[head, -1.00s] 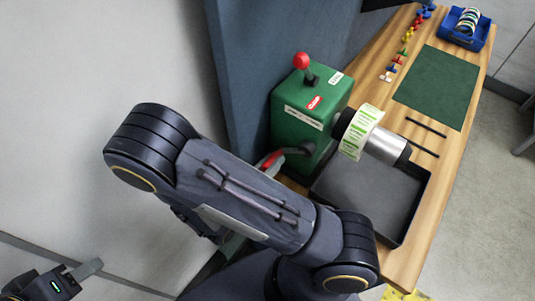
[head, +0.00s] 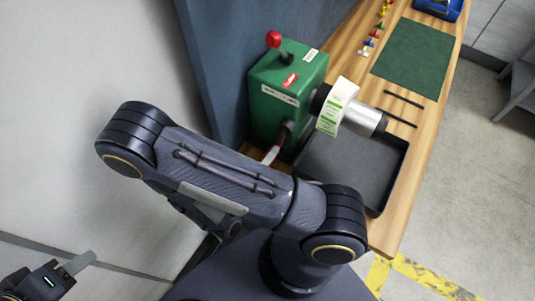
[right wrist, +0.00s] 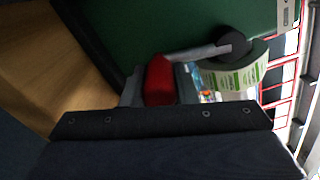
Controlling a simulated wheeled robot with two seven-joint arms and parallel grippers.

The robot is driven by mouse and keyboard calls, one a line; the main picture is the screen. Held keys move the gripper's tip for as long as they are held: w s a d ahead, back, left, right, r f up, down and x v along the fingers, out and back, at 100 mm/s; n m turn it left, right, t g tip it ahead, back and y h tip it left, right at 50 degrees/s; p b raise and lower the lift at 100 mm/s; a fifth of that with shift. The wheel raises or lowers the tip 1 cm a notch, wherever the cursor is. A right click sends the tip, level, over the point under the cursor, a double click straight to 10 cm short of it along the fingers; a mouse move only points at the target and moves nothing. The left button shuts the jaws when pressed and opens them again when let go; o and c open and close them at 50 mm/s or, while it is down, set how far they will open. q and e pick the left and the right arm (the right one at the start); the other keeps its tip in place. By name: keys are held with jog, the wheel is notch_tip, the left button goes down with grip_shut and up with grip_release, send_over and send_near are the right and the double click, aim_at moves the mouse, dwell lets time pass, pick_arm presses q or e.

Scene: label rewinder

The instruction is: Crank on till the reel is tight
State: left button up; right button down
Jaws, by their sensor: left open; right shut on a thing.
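The green rewinder box (head: 285,92) stands on the wooden bench with a red-knobbed lever (head: 274,40) on top. The reel, a white and green label roll (head: 337,108), sits on the silver spindle at its side; the roll also shows in the right wrist view (right wrist: 236,78). The crank (head: 286,133) slants down and left from its hub. My right gripper (right wrist: 158,84) is shut on the crank's red handle (right wrist: 159,76); in the head view my forearm hides most of it. My left gripper (head: 67,272) is open and empty at the lower left, away from the bench.
A black tray (head: 393,183) lies below the spindle. Two dark rods (head: 404,98), a green mat (head: 415,55), small coloured pieces (head: 377,33) and a blue bin (head: 425,8) lie farther along the bench. A blue-grey panel (head: 215,70) stands left of the box.

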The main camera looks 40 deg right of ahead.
jog(key=shift+s+f, duration=0.1)
dwell(0.4)
jog(key=c, duration=1.1)
grip_release()
